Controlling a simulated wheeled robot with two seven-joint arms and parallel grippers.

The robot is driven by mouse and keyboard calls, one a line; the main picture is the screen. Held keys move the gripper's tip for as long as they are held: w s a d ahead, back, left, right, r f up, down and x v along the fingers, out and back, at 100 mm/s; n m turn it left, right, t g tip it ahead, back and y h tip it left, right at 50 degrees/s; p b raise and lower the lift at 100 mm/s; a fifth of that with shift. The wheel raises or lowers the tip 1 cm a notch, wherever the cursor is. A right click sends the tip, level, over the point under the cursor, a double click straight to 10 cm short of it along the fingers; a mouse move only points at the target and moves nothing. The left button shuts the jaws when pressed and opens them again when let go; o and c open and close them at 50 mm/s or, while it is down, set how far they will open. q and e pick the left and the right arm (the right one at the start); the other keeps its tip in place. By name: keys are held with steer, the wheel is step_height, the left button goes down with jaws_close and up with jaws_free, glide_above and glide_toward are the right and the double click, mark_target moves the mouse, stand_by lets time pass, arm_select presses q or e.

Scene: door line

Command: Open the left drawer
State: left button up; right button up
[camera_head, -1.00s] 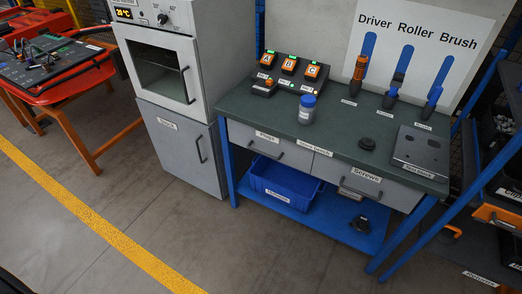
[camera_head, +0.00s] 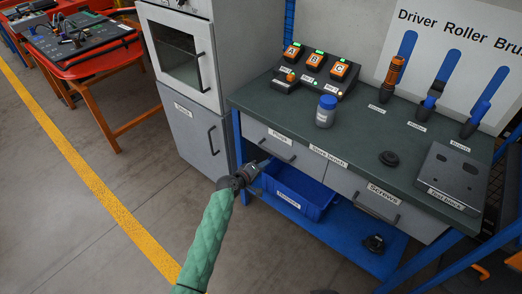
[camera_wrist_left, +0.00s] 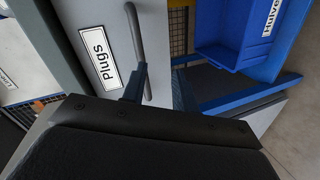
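The left drawer (camera_head: 252,132), labelled "Plugs", sits flush under the left of the workbench top and looks shut. Its dark bar handle (camera_head: 277,152) is on the front; in the left wrist view the drawer front (camera_wrist_left: 88,25) and handle (camera_wrist_left: 139,38) are close. My left gripper (camera_head: 261,168) is just below and in front of the handle in the head view. In the wrist view its fingers (camera_wrist_left: 160,78) are apart, with the handle's near end beside the left finger. I cannot tell whether they touch. My right gripper is not in view.
The right drawer (camera_head: 345,187), labelled "Screws", is shut. A blue bin (camera_head: 296,192) stands on the lower shelf (camera_head: 345,232) below the drawers. A grey cabinet (camera_head: 190,130) stands left of the bench. A blue-capped jar (camera_head: 326,112) is on the bench top. Floor in front is clear.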

mark_target(273, 153)
arm_select(q)
steer(key=shift+w+d+r+n+t+p, duration=0.1)
steer(key=shift+w+d+n+t+p, duration=0.15)
steer(key=shift+w+d+n, duration=0.7)
steer(key=shift+w+d+r+n+t+p, duration=0.2)
steer(key=shift+w+d+n, duration=0.2)
steer(key=shift+w, duration=1)
steer(key=shift+w+d+r+n+t+p, duration=0.1)
steer(key=shift+w+d+n+t+p, duration=0.15)
steer(key=shift+w+d+n, duration=0.7)
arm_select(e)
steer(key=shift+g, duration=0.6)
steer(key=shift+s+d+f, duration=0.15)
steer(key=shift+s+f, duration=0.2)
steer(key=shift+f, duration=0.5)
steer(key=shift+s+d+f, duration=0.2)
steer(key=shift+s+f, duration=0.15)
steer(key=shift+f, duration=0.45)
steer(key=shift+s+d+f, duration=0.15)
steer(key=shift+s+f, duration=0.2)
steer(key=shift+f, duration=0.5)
arm_select(q)
steer(key=shift+w+a+m, duration=0.25)
steer(key=shift+a+m, duration=0.05)
steer(key=shift+a, duration=0.05)
jaws_close()
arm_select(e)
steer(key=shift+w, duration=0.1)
